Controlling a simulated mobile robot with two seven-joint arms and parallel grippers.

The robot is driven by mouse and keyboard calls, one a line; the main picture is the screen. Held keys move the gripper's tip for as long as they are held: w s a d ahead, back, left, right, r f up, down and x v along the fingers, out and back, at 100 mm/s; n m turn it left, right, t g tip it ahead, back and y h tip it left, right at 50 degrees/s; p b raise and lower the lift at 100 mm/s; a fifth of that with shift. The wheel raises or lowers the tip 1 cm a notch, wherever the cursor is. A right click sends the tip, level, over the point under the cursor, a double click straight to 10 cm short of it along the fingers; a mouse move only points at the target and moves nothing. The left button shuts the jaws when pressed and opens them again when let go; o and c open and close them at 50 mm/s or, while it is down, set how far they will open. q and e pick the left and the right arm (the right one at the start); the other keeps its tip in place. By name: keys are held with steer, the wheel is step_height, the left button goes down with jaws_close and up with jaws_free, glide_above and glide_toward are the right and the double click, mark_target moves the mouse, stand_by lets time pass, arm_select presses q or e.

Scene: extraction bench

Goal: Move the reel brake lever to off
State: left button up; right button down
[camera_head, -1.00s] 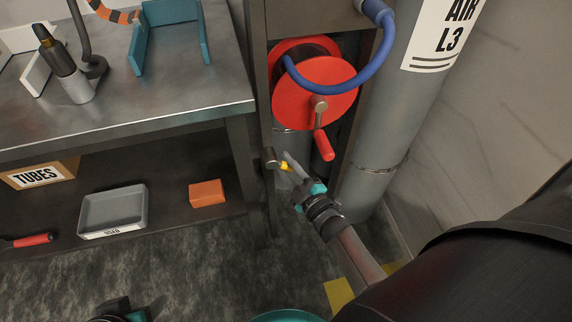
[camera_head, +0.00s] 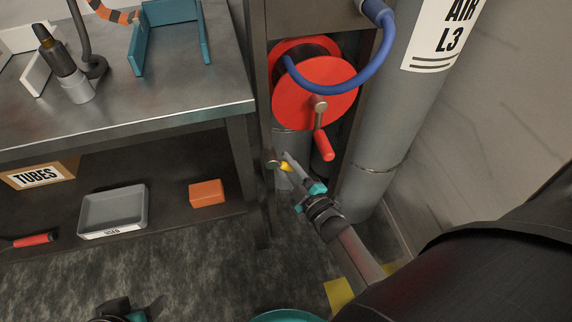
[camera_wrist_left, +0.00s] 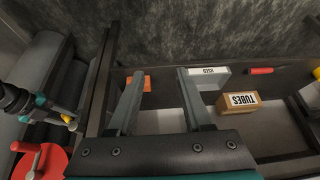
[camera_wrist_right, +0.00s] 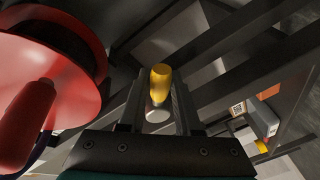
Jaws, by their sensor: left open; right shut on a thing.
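The brake lever, with a yellow grip and a grey metal end (camera_head: 271,164), sits low on the dark reel frame, below the red hose reel (camera_head: 322,95). My right gripper (camera_head: 287,163) is shut on the lever. In the right wrist view the lever's yellow grip (camera_wrist_right: 160,80) stands between the fingers; its far details are hidden. In the left wrist view the lever (camera_wrist_left: 68,119) appears at the left, beside my right gripper. My left gripper (camera_wrist_left: 157,75) is open and empty, apart from the reel; it shows partly at the head view's bottom edge (camera_head: 122,312).
The reel's red crank handle (camera_head: 323,145) hangs just above my right gripper. A grey air cylinder (camera_head: 385,130) stands at the right. The metal bench (camera_head: 180,105), with a grey tray (camera_head: 113,207) and orange block (camera_head: 207,193) on its shelf, is at the left.

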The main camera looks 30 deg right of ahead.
stand_by(0.3)
steer(key=shift+a+f+m+b, duration=0.1)
steer(key=shift+f+m+b, duration=0.15)
steer(key=shift+m+b, duration=0.15)
steer(key=m+b, duration=0.1)
steer(key=a+m+t+b, duration=0.1)
steer(key=m, duration=0.1)
steer(key=shift+w+f, duration=0.1)
steer(key=shift+f, duration=0.3)
arm_select(q)
steer(key=w+d+t+h+b, duration=0.1)
steer(key=w+d+t+h, duration=0.3)
steer(key=d+t, duration=0.3)
steer(key=shift+w+d+r, duration=0.2)
steer(key=shift+w+d, duration=0.5)
arm_select(e)
steer(key=shift+w+a+f+m+t+h, duration=0.1)
steer(key=shift+a+m+t+h, duration=0.15)
steer(key=shift+m, duration=0.65)
steer(key=shift+a+f+m+t+h, duration=0.15)
steer(key=shift+a+m+t, duration=0.15)
steer(key=shift+m, duration=0.6)
steer(key=c, duration=0.6)
jaws_free()
steer(key=shift+r, duration=0.1)
